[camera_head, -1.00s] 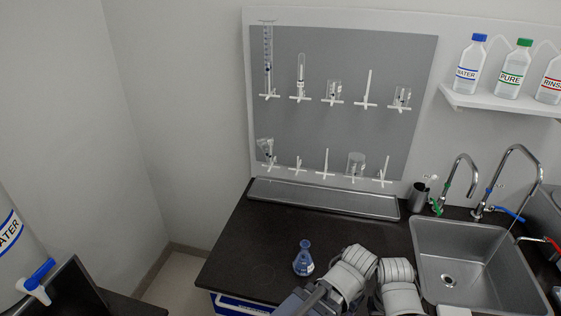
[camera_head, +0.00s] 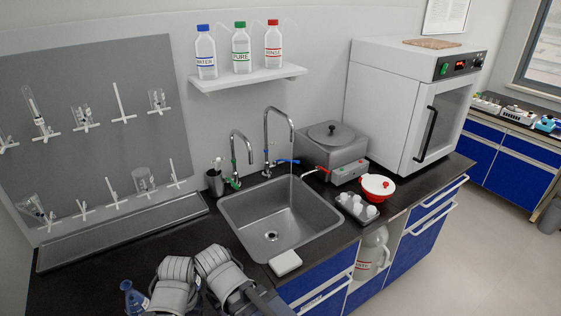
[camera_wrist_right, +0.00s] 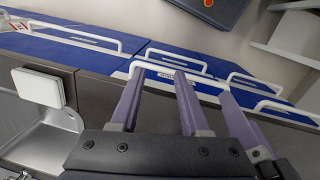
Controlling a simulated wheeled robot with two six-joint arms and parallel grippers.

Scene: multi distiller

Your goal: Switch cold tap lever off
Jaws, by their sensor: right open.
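The cold tap's blue lever (camera_head: 288,161) sticks out to the right from the base of the tall chrome tap (camera_head: 267,140) behind the sink (camera_head: 284,212). A thin line, apparently water, runs down from its spout. In the right wrist view, my right gripper (camera_wrist_right: 160,78) is open and empty, its fingers over the counter edge near the blue drawer fronts. A third purple finger (camera_wrist_right: 230,105) beside it seems to belong to my left gripper; its opening cannot be judged. In the head view both arms are at the bottom, below the sink, well away from the lever; their fingertips are hidden.
A shorter tap with green fittings (camera_head: 236,160) and a dark cup (camera_head: 215,181) stand left of the tall tap. A grey box with red levers (camera_head: 332,150) stands right. A white block (camera_head: 285,262) lies at the sink's front. A blue flask (camera_head: 134,298) stands beside my arms.

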